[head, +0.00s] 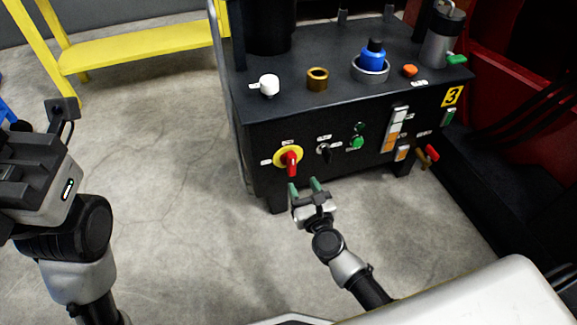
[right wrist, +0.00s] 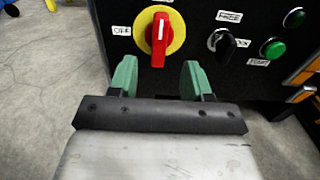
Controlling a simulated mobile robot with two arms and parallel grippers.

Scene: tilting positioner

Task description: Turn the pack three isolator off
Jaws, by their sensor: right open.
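The isolator (head: 289,157) is a red rotary handle on a yellow round plate, on the front of the black power pack with a yellow label "3" (head: 453,96). In the right wrist view the red handle (right wrist: 159,38) stands upright, with an "OFF" label to its left. My right gripper (head: 304,186) is open and empty, just below the isolator and apart from it. In the right wrist view its green fingertips (right wrist: 157,76) lie either side of the handle's lower end. My left arm shows at the left edge; its fingertips are not visible.
Right of the isolator are a black selector knob (head: 324,149), green buttons (head: 357,143), orange-and-white indicators (head: 393,130) and a red-handled valve (head: 432,153). Fittings and a blue cap (head: 374,52) stand on top. A yellow bench (head: 140,45) is behind left.

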